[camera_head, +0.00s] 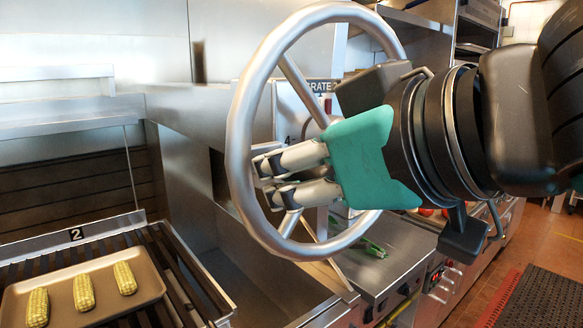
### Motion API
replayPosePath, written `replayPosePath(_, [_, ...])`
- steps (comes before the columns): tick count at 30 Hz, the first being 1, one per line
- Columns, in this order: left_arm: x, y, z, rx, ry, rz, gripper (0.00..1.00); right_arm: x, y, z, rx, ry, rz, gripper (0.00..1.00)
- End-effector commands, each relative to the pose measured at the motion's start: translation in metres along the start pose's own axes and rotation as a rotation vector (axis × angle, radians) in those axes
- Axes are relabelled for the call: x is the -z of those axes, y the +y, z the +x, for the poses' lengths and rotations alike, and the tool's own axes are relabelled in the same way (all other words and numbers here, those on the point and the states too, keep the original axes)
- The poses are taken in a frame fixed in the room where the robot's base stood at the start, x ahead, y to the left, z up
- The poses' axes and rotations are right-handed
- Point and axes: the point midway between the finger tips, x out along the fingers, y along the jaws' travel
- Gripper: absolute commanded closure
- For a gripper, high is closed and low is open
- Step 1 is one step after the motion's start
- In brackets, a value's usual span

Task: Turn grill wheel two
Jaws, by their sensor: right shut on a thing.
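The grill wheel (240,122) is a large silver ring with spokes, standing upright in the middle of the head view. A plate behind it reads "GRATE 2", partly hidden by my arm. My right gripper (262,181), with a teal palm, comes in from the right. Its fingers reach through the ring to the left part of the rim and are shut on it. The wheel's hub is mostly hidden behind the gripper. Grill grate two (200,277), with dark bars and a "2" label, lies at the lower left. My left gripper is not in view.
A tan tray (150,270) with three corn cobs (84,293) lies on the grate. A steel counter (395,262) with green vegetables (373,247) stands behind the wheel. A dark floor mat (540,298) lies at the lower right. The tiled floor there is otherwise open.

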Motion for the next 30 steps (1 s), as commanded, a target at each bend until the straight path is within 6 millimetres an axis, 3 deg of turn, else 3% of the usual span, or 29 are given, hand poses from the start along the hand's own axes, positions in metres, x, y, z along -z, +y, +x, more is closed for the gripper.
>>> replayPosePath(2, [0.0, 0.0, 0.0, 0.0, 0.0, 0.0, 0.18, -0.002, -0.001, 0.001, 0.003, -0.006, -0.001, 1.0])
replayPosePath(3, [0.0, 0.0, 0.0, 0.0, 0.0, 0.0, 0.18, -0.002, -0.001, 0.001, 0.003, -0.006, -0.001, 0.71])
replayPosePath(8, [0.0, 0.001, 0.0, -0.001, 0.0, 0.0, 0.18, -0.002, -0.001, 0.001, 0.002, -0.004, -0.001, 0.5])
replayPosePath(16, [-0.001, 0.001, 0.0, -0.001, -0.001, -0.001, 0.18, 0.0, 0.0, -0.001, 0.001, -0.001, -0.001, 0.5])
replayPosePath(20, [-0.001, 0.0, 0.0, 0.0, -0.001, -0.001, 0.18, 0.0, 0.0, -0.01, -0.002, 0.001, -0.001, 0.5])
replayPosePath(30, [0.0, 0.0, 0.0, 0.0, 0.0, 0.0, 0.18, 0.001, 0.0, -0.079, 0.0, 0.003, 0.0, 0.5])
